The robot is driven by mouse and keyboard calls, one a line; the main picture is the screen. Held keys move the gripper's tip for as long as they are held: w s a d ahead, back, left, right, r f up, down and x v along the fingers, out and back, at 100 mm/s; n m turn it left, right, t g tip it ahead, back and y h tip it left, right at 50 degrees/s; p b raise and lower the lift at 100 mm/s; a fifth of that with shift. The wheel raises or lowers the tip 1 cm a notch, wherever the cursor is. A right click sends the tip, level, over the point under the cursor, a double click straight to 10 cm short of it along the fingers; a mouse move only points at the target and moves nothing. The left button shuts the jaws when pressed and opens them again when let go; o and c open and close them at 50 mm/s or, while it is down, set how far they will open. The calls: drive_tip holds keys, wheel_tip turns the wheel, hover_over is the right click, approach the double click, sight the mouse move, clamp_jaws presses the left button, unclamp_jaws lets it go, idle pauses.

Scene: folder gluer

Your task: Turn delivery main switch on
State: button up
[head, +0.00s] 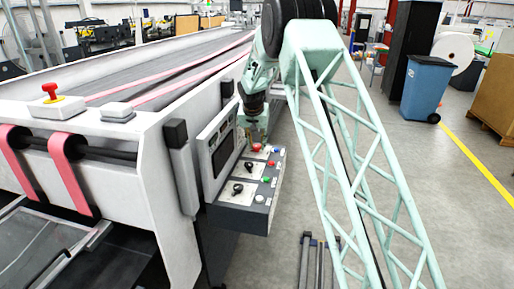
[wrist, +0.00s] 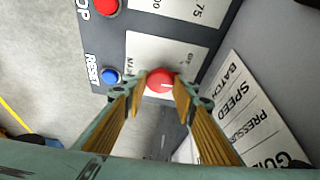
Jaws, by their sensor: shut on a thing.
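The main switch is a red rotary knob (wrist: 160,78) with a short white mark, on a white label plate in the wrist view. Part of "MAIN" and what looks like "OFF" can be read on the plate; the rest is hidden. In the head view the red knob (head: 257,147) sits at the far end of the control panel (head: 238,217). My gripper (wrist: 160,88) has one finger on each side of the knob and is shut on it. In the head view my gripper (head: 256,137) points down at the panel from above.
A blue RESET button (wrist: 110,76) and a red STOP button (wrist: 106,7) lie beside the knob. Black knobs (head: 249,166) stand nearer on the panel. A screen (head: 222,155) rises to its left. A red emergency button (head: 50,90) is on the machine.

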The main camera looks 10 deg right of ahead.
drive_tip(key=shift+m+b, duration=0.35)
drive_tip(key=shift+m, duration=0.05)
idle(0.4)
drive_tip(key=o, duration=0.9)
drive_tip(key=shift+c, duration=0.2)
drive_tip(key=shift+r, duration=0.1)
drive_tip(key=v, duration=1.1)
drive_tip(key=shift+a+r, duration=0.2)
drive_tip(key=shift+r, duration=0.15)
